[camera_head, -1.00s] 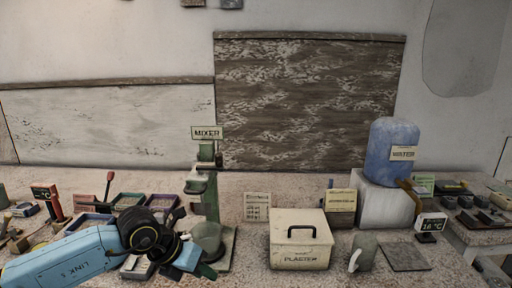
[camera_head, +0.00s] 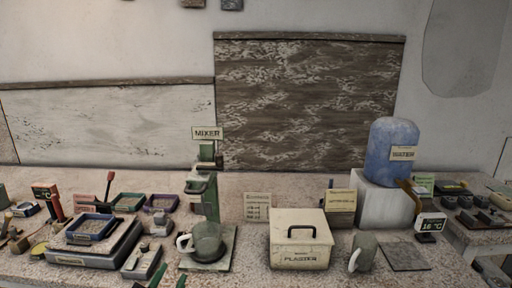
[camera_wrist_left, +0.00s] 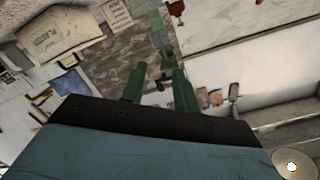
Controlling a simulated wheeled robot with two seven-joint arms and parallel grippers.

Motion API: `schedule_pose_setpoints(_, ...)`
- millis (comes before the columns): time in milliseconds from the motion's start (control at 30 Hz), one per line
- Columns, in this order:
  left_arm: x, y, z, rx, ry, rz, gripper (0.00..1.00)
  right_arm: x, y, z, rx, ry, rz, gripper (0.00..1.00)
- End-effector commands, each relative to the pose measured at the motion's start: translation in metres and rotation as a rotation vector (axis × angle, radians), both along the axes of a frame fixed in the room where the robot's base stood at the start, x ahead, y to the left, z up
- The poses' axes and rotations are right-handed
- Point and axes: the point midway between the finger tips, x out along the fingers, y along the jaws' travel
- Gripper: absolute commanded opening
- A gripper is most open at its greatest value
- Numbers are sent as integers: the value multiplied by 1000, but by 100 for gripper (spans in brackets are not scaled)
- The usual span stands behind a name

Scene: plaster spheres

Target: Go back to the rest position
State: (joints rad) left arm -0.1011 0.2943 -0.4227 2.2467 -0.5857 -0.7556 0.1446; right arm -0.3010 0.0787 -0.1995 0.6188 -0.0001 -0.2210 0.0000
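My left gripper (camera_head: 169,281) shows only as green fingertips at the bottom edge of the head view, in front of the bench and below the mixer. In the left wrist view its two green fingers (camera_wrist_left: 159,72) stand apart with nothing held between them, so it is open and empty. The rest of the left arm is out of the head view. My right gripper is in neither view.
On the bench stand the green mixer (camera_head: 208,190) with a jug (camera_head: 206,242) on its base, a plaster box (camera_head: 300,245), a grey mug (camera_head: 364,254), a blue water container (camera_head: 393,150), a thermometer display (camera_head: 431,224) and, at left, several trays (camera_head: 91,228).

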Motion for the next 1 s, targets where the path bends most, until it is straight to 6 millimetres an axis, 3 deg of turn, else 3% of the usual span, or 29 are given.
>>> schedule_pose_setpoints(33,-19,15,-30,-64,144,67,30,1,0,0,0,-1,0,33)
schedule_pose_setpoints(100,-48,32,-67,-132,334,142,30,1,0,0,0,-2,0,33)
schedule_pose_setpoints(200,-90,45,-106,-201,560,211,30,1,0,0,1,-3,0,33)
schedule_pose_setpoints(400,-166,53,-151,-288,899,278,30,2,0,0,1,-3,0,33)
schedule_pose_setpoints(600,-238,51,-171,-348,1178,301,30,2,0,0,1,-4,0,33)
schedule_pose_setpoints(700,-225,50,-199,-338,1172,300,30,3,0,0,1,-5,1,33)
schedule_pose_setpoints(867,-219,49,-241,-333,1188,302,30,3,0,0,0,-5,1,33)
schedule_pose_setpoints(1000,-217,48,-286,-329,1207,304,30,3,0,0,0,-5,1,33)
